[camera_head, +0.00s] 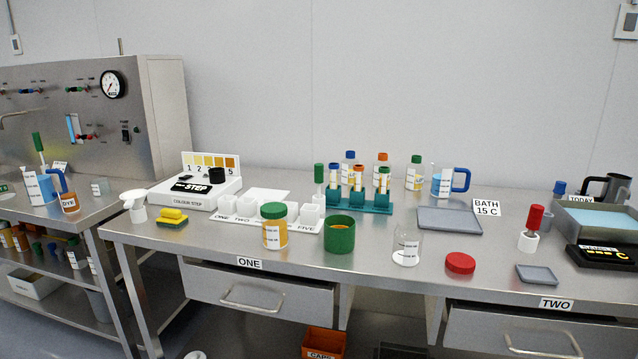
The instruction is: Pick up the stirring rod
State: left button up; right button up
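I cannot tell for sure which thing is the stirring rod. A green-handled tool (319,174) stands upright at the back of the table, left of the teal test tube rack (362,206). A red-handled tool (534,218) stands upright in a white holder (528,242) at the right. Another green-handled tool (38,143) stands at the blue jug on the left bench. A thin pale stick shows at the blue-handled beaker (440,185), too small to make out. Neither of my grippers is in view.
A green-lidded jar (274,232), a green cup (339,236), a clear beaker (407,248) and a red lid (460,263) stand along the front. A grey tray (449,220) lies behind them. A blue-filled bath (596,219) is at right.

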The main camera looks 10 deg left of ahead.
aim_at(318, 166)
jog(key=i+j+z, duration=0.25)
jog(key=i+j, duration=0.2)
jog(key=i+j+z, duration=0.25)
jog(key=j, duration=0.35)
jog(key=i, duration=0.1)
